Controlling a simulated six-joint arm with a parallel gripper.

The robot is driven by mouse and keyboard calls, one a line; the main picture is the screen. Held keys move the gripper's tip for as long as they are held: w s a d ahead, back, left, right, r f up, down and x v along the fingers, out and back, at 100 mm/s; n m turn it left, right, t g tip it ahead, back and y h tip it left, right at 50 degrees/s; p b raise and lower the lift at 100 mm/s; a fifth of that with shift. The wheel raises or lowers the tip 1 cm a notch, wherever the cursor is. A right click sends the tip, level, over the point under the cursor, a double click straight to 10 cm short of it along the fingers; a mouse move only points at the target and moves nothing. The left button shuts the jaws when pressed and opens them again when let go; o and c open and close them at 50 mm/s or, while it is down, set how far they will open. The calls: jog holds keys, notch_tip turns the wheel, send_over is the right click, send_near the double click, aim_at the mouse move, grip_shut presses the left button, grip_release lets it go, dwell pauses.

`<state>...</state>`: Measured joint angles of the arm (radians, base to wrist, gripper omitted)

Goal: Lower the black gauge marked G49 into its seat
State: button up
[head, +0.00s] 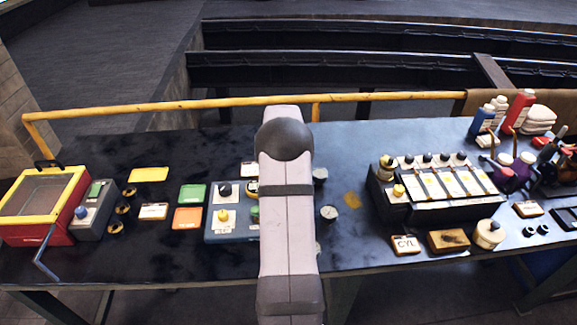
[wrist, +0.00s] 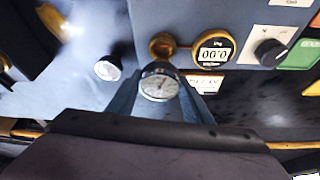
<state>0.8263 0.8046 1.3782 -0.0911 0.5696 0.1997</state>
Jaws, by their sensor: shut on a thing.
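In the wrist view my gripper (wrist: 161,92) is shut on a round gauge (wrist: 160,87) with a white dial and a dark needle. Its marking is too small to read, so I cannot tell whether it is G49. A brass-rimmed round seat (wrist: 162,45) with a dark middle is in the blue-grey panel (wrist: 185,15), just beyond the held gauge in the picture. The gauge appears apart from it; the height gap is unclear. Beside the seat is a brass-ringed display (wrist: 214,49) reading about 00.0. In the head view my arm hides the gripper and held gauge.
Another gauge (wrist: 107,68) lies on the table left of my gripper in the wrist view. A black knob (wrist: 270,52) stands on the panel. In the head view, a loose gauge (head: 328,213) lies right of my arm, and a black rack (head: 435,187) stands farther right.

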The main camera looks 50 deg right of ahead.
jog(key=shift+f+b, duration=1.05)
jog(key=shift+f, duration=0.7)
jog(key=shift+f+b, duration=0.95)
jog(key=shift+f, duration=0.25)
dwell(1.2)
jog(key=o, duration=1.6)
jog(key=shift+c, duration=0.2)
jog(key=shift+r+p, duration=2.15)
jog(key=shift+r, duration=1.15)
